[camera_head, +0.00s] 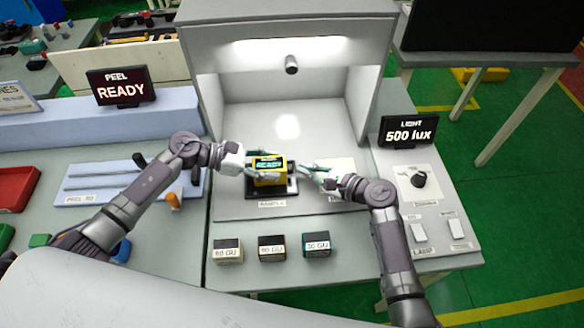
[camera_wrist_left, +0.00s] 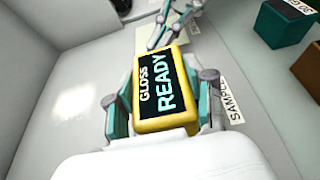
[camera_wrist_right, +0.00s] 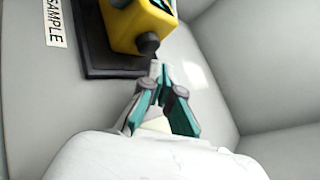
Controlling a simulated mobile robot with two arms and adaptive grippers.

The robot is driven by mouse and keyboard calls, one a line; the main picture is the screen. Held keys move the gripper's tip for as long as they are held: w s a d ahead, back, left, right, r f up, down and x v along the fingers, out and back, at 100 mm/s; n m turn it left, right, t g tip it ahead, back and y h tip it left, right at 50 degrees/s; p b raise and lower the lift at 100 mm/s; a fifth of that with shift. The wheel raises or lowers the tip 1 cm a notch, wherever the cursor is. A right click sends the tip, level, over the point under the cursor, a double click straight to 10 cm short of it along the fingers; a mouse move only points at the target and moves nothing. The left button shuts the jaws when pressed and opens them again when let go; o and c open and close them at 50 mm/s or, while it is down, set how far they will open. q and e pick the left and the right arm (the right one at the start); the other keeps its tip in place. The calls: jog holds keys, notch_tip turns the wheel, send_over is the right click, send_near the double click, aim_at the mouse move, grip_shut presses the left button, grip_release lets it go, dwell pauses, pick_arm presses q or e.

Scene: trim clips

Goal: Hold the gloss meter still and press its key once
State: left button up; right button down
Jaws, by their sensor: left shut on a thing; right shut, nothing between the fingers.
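The gloss meter (camera_head: 268,178) is a yellow block with a dark screen reading "READY"; the left wrist view shows "GLOSS READY" on the meter (camera_wrist_left: 163,90). My left gripper (camera_head: 262,166) is shut on it, one finger along each side. The meter sits at the dark sample plate (camera_head: 257,194) in the booth. In the right wrist view a dark round key (camera_wrist_right: 147,43) sticks out of the meter's side. My right gripper (camera_wrist_right: 156,66) is shut and empty, its tips right by the key; I cannot tell whether they touch it.
The light booth (camera_head: 217,110) has walls on both sides and behind. Several small gloss blocks, such as the middle one (camera_head: 271,248), stand in front. The "PEEL READY" sign (camera_head: 121,87) is at left; the "500 lux" sign (camera_head: 407,132) and a dark knob (camera_head: 418,179) are at right.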

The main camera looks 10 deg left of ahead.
jog(key=shift+a, duration=0.1)
jog(key=shift+s+a, duration=0.15)
jog(key=shift+a, duration=0.15)
jog(key=shift+s+a, duration=0.15)
jog(key=shift+a, duration=0.4)
dwell(0.8)
jog(key=shift+w+d, duration=0.3)
jog(key=shift+d, duration=0.6)
jog(key=shift+d, duration=0.15)
jog(key=shift+w+d, duration=0.25)
jog(key=shift+d, duration=0.5)
jog(key=shift+w+d, duration=0.2)
jog(key=shift+d, duration=0.6)
jog(key=shift+w+d, duration=0.25)
jog(key=shift+d, duration=0.5)
